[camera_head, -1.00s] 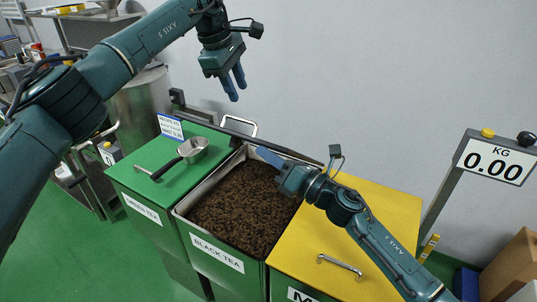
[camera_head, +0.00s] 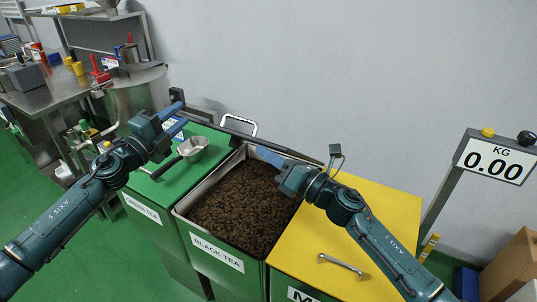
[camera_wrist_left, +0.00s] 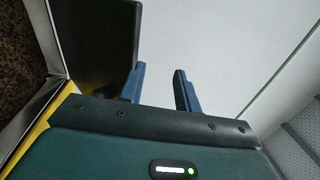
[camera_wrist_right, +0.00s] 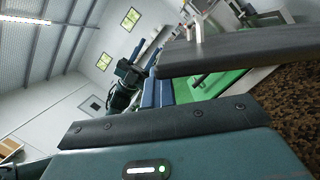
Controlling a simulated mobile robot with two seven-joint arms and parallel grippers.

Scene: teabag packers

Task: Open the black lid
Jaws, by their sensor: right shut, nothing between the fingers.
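The black lid (camera_head: 240,136) stands raised at the back of the black tea bin (camera_head: 217,252), seen nearly edge-on, with its metal handle (camera_head: 238,123) on the far side. The bin is uncovered and shows dark tea (camera_head: 240,205). The lid also shows as a dark panel in the left wrist view (camera_wrist_left: 95,45) and as a slab in the right wrist view (camera_wrist_right: 240,48). My right gripper (camera_head: 263,153) is shut and empty, over the bin's back part close to the lid's front face; contact cannot be told. My left gripper (camera_head: 179,117) is open and empty, left of the lid above the green lid.
A metal scoop (camera_head: 191,147) lies on the green tea bin's lid (camera_head: 150,188) beneath my left gripper. A yellow lid (camera_head: 375,215) closes the bin on the right. A scale display (camera_head: 494,161) stands at far right. The grey wall is close behind the bins.

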